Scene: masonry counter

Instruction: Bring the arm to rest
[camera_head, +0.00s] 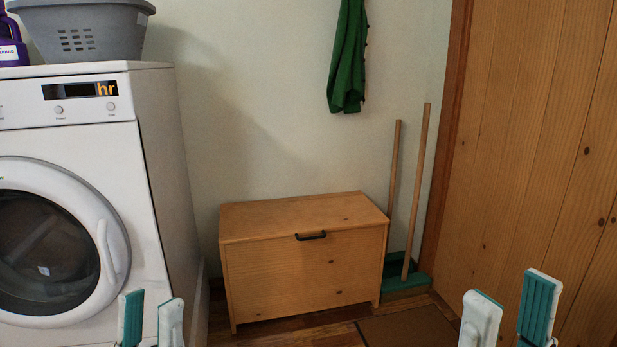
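My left gripper (151,322) shows at the bottom left of the head view, in front of the washing machine (157,150). Its two white-and-teal fingers stand apart with nothing between them. My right gripper (509,312) shows at the bottom right, in front of the wooden wall panels (530,130). Its fingers are also apart and empty. The arms behind both grippers are out of the frame.
A wooden chest (300,275) with a black handle stands shut against the wall. Two wooden poles (417,190) lean beside it over a green base (405,282). A grey basket (85,32) sits on the washer. A green garment (348,60) hangs above. A brown mat (410,328) lies on the floor.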

